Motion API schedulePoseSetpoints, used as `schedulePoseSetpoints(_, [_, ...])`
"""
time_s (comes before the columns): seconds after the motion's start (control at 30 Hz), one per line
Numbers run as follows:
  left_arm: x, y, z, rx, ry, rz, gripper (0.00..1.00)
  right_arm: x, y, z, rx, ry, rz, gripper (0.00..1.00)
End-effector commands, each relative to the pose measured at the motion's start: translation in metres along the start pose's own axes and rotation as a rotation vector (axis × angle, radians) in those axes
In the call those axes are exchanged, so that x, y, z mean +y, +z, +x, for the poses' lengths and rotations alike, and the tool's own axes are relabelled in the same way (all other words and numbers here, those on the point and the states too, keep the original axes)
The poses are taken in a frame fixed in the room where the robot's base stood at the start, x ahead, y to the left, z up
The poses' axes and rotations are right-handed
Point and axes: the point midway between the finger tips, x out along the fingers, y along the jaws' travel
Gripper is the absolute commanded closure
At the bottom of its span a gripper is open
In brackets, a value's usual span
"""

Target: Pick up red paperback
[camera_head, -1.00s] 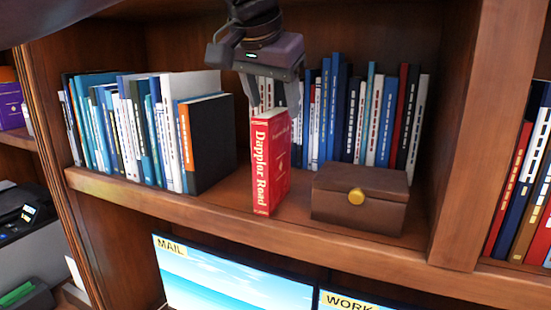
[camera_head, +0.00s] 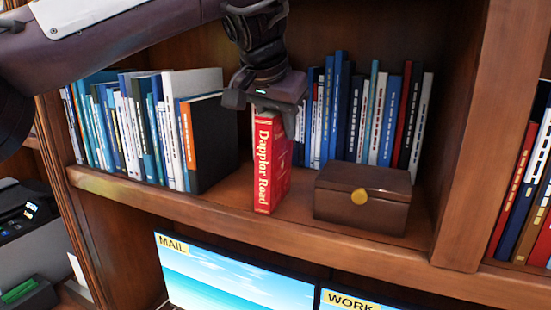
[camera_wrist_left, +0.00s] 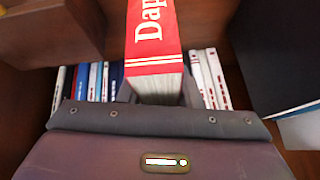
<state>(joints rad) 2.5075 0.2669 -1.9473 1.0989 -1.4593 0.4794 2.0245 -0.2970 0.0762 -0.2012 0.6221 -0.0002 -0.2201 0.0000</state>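The red paperback (camera_head: 268,165), with "Dapplor Road" on its spine, stands upright near the shelf's front edge, between a row of books and a brown box. My left gripper (camera_head: 268,110) is directly above it, pointing down, with its fingers low around the book's top. One finger shows along the book's right side; the other is mostly hidden. In the left wrist view the book's red cover and page block (camera_wrist_left: 155,75) lie between the fingers, close to both. The gripper looks open, and firm contact cannot be seen. My right gripper is not in view.
A black book (camera_head: 215,140) ends the row left of the paperback, with a gap between. More books (camera_head: 375,115) line the back. Monitors (camera_head: 225,280) are below the shelf.

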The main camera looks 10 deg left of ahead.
Motion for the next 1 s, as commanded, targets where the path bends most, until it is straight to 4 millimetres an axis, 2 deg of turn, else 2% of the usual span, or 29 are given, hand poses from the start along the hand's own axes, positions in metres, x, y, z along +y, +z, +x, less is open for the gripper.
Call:
schedulePoseSetpoints(0.03, [0.000,0.000,0.000,0.000,-0.002,0.000,0.84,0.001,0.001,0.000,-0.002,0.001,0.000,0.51])
schedulePoseSetpoints(0.17, [-0.001,0.000,0.000,-0.001,-0.002,0.000,1.00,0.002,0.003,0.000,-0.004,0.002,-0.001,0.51])
schedulePoseSetpoints(0.67, [-0.001,-0.001,-0.002,0.001,-0.002,-0.001,1.00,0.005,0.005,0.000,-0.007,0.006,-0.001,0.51])
schedulePoseSetpoints(0.9, [-0.003,-0.009,-0.015,0.005,-0.005,-0.001,1.00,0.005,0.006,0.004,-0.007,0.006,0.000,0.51])
schedulePoseSetpoints(1.0, [0.001,0.007,-0.021,0.006,-0.004,0.003,1.00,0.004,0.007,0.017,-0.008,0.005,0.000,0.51])
